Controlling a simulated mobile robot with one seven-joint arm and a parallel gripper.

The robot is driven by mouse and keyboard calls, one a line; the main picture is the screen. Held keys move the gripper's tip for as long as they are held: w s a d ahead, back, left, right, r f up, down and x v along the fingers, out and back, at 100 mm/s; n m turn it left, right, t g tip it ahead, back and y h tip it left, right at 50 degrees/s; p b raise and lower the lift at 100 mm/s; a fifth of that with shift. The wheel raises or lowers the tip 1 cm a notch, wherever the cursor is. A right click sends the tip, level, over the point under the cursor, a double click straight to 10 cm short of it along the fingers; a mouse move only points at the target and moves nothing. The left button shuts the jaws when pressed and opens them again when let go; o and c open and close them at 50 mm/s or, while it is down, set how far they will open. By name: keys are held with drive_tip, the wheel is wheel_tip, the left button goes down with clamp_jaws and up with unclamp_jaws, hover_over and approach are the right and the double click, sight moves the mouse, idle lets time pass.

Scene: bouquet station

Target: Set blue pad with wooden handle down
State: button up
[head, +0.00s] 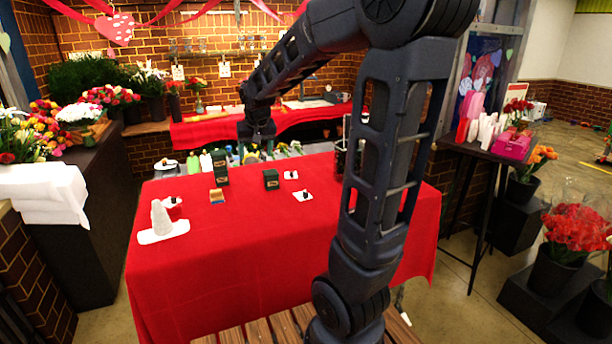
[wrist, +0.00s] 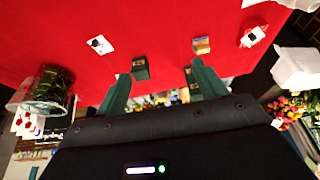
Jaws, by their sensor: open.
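A small block with a tan wooden-looking top and a thin dark bluish side, which I take for the blue pad with wooden handle (head: 217,196), lies on the red-covered table (head: 255,240). It also shows in the wrist view (wrist: 201,46), beyond the right finger's tip and apart from it. My gripper (wrist: 160,82) is open, with nothing between its two green fingers. In the head view my gripper hangs over the table's far side, its fingertips hard to make out.
A tall dark box (head: 221,168) and a short dark green box (head: 271,180) stand near the pad. White cards with small black items (head: 302,195) lie to the right. The front of the table is clear.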

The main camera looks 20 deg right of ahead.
drive_tip(key=s+d, duration=0.3)
drive_tip(key=s, duration=0.9)
drive_tip(key=s+d+r, duration=0.1)
drive_tip(key=s+d, duration=0.3)
drive_tip(key=s, duration=0.8)
drive_tip(key=shift+s, duration=0.25)
drive_tip(key=shift+d, duration=0.1)
